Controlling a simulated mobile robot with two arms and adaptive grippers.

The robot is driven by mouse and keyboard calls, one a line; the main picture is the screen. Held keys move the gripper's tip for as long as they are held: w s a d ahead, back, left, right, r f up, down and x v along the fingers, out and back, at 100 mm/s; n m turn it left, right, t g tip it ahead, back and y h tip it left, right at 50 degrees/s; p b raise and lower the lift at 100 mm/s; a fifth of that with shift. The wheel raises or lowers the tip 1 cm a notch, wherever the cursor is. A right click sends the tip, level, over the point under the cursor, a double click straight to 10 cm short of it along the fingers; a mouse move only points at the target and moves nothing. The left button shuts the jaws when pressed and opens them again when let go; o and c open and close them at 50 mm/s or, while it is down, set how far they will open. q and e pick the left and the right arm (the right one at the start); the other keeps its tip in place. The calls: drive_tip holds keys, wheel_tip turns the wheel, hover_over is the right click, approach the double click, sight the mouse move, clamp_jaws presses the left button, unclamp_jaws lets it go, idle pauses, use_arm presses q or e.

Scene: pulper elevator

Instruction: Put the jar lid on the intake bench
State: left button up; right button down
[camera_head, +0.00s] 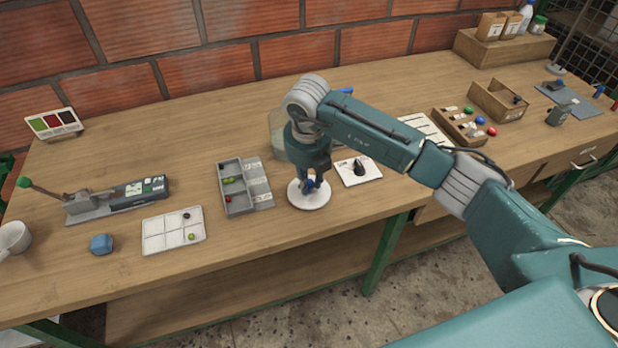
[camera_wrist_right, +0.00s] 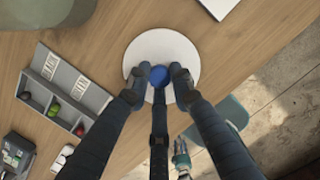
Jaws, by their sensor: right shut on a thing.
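The jar lid (camera_head: 309,199) is a round white disc with a blue knob at its centre. It is level over the wooden bench near the front edge, and also shows in the right wrist view (camera_wrist_right: 160,42). My right gripper (camera_head: 312,183) points down and is shut on the blue knob (camera_wrist_right: 158,75), one finger on each side. I cannot tell whether the disc touches the bench top (camera_head: 335,215). A large clear greenish glass jar (camera_head: 277,135) stands just behind, partly hidden by my right arm. My left gripper is not in view.
A grey divided tray (camera_head: 232,205) is close left of the lid. A white card with a dark object (camera_head: 359,170) is close right. Wooden boxes (camera_head: 497,101) stand right.

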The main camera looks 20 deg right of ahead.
sight(309, 197)
drive_tip(key=shift+f, duration=0.1)
drive_tip(key=c, duration=1.5)
unclamp_jaws()
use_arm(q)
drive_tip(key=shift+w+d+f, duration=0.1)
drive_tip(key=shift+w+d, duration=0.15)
use_arm(e)
drive_tip(key=shift+r, duration=0.6)
use_arm(q)
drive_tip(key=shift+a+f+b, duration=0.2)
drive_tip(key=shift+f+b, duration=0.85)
drive_tip(key=shift+b, duration=0.15)
use_arm(e)
drive_tip(key=r, duration=0.3)
drive_tip(key=s+r, duration=0.1)
drive_tip(key=r, duration=0.7)
drive_tip(key=shift+s+a, duration=0.3)
drive_tip(key=shift+a, duration=0.05)
